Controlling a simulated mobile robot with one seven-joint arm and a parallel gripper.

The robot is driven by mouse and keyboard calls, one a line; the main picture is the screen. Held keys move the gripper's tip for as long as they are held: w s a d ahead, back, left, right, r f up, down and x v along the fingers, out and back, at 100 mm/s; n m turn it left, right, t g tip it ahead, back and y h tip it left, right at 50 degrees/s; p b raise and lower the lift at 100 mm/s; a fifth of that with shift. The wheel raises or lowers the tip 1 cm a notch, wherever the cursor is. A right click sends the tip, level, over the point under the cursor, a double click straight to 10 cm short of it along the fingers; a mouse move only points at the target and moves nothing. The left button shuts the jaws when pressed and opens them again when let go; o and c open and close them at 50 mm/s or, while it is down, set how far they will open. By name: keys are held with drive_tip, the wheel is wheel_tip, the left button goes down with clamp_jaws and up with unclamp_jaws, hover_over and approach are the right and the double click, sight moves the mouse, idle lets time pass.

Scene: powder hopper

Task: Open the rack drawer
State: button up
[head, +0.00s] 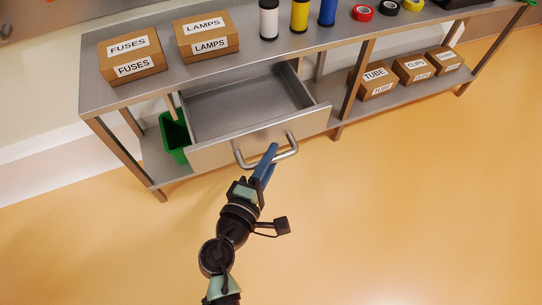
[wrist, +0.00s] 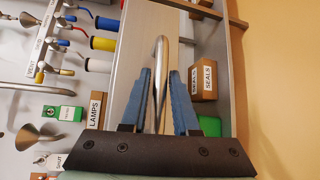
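The rack drawer (head: 205,152) is pulled out from under the rack's top, and its empty inside shows. Its grey U-shaped handle (head: 292,147) stands out from the front panel; the handle also shows in the wrist view (wrist: 161,50). My gripper (head: 270,158) is at the middle of the handle. In the wrist view, its two blue fingers (wrist: 160,98) lie on either side of the handle bar, close against it, and look shut on it. The exact contact is hard to see.
A green bin (head: 173,138) stands left of the drawer on the lower shelf. Several boxes, including TUBE (head: 372,82), sit to the right. The floor in front is clear.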

drive_tip(key=shift+o, duration=1.3)
drive_tip(key=p+v, duration=0.4)
drive_tip(key=v, duration=0.9)
drive_tip(key=shift+w, duration=0.1)
